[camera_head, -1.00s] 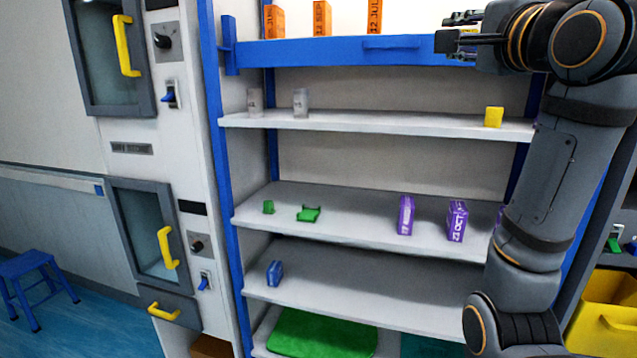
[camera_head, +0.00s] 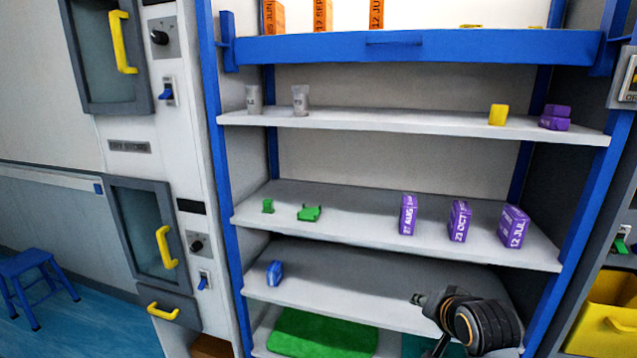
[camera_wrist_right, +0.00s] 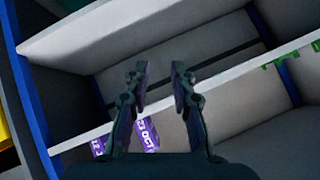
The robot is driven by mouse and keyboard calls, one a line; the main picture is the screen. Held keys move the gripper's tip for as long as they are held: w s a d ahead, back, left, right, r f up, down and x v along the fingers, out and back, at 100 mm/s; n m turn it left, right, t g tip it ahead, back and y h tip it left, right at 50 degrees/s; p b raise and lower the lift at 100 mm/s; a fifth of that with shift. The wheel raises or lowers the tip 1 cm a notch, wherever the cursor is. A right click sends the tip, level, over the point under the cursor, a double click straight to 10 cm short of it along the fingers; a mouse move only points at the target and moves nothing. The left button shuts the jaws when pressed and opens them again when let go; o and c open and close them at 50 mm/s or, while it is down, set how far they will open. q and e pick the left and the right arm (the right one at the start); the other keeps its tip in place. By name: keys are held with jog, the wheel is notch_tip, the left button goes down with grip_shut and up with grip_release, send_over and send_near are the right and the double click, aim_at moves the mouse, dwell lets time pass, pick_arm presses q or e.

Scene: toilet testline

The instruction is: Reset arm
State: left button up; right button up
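My right gripper (camera_head: 418,299) is low in the head view, in front of the lower shelves at the right. In the right wrist view its two fingers (camera_wrist_right: 160,75) are apart with nothing between them, so it is open and empty. Purple boxes (camera_wrist_right: 146,135) show behind and beside the fingers in that view. My left gripper is not in view.
The blue-framed shelf rack (camera_head: 225,180) holds orange boxes (camera_head: 322,15), grey cups (camera_head: 300,99), a yellow block (camera_head: 498,114), green parts (camera_head: 309,213), purple boxes (camera_head: 459,221) and a blue box (camera_head: 274,273). A yellow bin (camera_head: 600,315) stands at right, a blue stool (camera_head: 32,275) at left.

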jog(key=s+d+f+n+g, duration=0.1)
jog(key=s+f+n+g, duration=0.55)
jog(key=s+f, duration=1.6)
jog(key=s+d+f+g+h, duration=0.1)
jog(key=s+f, duration=0.1)
jog(key=f, duration=1)
jog(key=s+d+f, duration=0.2)
jog(key=f, duration=1)
pick_arm(q)
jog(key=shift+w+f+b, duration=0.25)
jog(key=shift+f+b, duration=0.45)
jog(key=shift+b, duration=0.05)
pick_arm(e)
jog(key=s+f+g, duration=0.1)
jog(key=s+f, duration=1.7)
jog(key=s, duration=0.1)
jog(key=shift+d+f, duration=0.25)
jog(key=shift+d, duration=0.15)
